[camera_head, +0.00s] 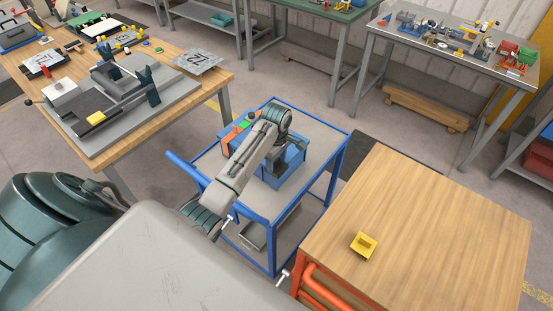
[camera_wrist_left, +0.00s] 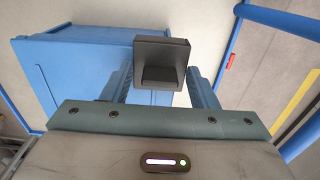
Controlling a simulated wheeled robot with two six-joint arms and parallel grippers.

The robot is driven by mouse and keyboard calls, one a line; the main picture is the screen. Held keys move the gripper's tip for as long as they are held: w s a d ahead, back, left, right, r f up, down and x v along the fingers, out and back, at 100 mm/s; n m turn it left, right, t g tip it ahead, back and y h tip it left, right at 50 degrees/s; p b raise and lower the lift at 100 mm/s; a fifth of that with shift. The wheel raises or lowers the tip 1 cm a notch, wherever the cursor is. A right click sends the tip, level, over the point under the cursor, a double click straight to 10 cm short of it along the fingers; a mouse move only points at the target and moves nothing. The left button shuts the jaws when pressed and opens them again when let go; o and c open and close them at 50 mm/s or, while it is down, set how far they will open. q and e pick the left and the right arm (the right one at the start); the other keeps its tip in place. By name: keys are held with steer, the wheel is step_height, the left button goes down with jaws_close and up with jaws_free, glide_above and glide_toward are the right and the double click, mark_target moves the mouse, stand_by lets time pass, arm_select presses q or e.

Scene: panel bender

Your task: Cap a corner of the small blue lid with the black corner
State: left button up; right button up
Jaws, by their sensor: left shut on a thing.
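The small blue lid (camera_head: 293,160) lies on the blue cart in the head view, partly hidden by my left arm. It also fills the left part of the left wrist view (camera_wrist_left: 75,75). My left gripper (camera_wrist_left: 160,85) is shut on the black corner (camera_wrist_left: 162,58), a dark square piece with a block on its face. From the wrist, the black corner overlaps the lid's right edge. I cannot tell whether they touch. In the head view the fingers are mostly hidden at the lid. My right gripper is not in view.
The cart has a blue frame (camera_head: 341,165) and a grey top. Orange (camera_head: 229,138) and green pieces lie left of the lid. A wooden-topped table (camera_head: 440,220) with a yellow block (camera_head: 363,245) stands at right. A cluttered workbench (camera_head: 190,90) stands at left.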

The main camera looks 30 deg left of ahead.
arm_select(q)
steer(key=shift+f, duration=0.1)
stand_by(0.3)
steer(key=o, duration=0.9)
steer(key=shift+o, duration=0.7)
